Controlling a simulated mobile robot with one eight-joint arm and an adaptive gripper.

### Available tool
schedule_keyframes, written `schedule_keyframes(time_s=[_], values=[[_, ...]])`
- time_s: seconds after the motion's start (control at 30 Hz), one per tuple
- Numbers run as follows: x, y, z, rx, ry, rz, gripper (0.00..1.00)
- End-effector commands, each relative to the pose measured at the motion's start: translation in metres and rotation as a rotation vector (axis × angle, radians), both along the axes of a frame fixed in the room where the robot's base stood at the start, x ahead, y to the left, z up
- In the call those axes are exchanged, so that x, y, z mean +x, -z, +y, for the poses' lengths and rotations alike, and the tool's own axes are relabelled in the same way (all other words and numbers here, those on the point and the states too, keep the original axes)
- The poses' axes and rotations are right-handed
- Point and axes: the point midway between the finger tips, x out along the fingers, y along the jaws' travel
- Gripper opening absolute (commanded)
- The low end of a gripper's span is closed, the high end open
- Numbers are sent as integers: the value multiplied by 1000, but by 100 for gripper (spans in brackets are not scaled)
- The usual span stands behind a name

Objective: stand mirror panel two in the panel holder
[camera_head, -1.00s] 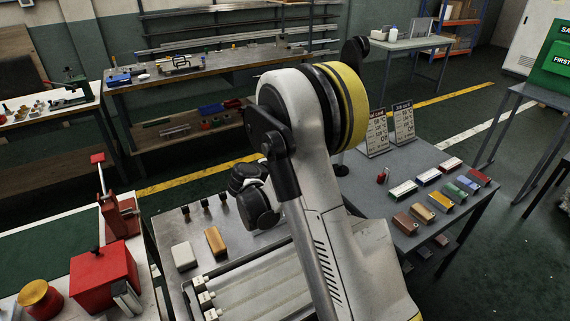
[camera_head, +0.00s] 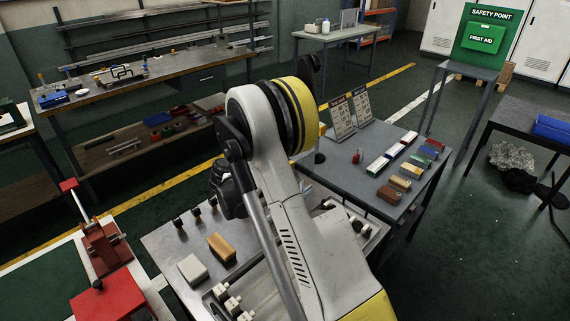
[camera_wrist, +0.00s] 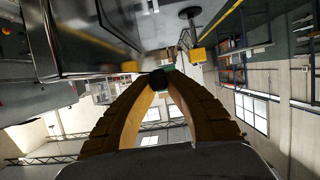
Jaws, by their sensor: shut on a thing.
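In the wrist view the two brown fingers of my gripper (camera_wrist: 160,76) close together around a small dark rounded thing (camera_wrist: 157,83) at their tips. I cannot tell whether this is part of mirror panel two; no panel face shows clearly there. In the head view my arm hides the gripper and whatever it holds. I cannot make out the panel holder for certain. The metal bench (camera_head: 165,243) in front of me bears several small black knobs (camera_head: 178,222), a cream block (camera_head: 192,269), an orange-brown block (camera_head: 222,247) and a tray with white fittings (camera_head: 232,305), partly behind my arm.
A grey table (camera_head: 372,148) at the right carries two upright printed cards (camera_head: 341,117) and several coloured blocks (camera_head: 400,184). A red press (camera_head: 103,246) and red box (camera_head: 105,302) stand at left. A long workbench (camera_head: 150,80) lies behind. Open floor (camera_head: 475,245) is at right.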

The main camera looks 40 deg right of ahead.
Motion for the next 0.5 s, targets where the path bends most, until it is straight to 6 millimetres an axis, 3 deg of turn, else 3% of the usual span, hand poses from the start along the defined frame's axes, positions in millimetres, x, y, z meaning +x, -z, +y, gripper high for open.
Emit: schedule_keyframes(time_s=[0.17, 0.5], values=[[0, 2, 1, -1, -1, 0, 0], [0, 33, 1, -1, -1, 0, 0]])
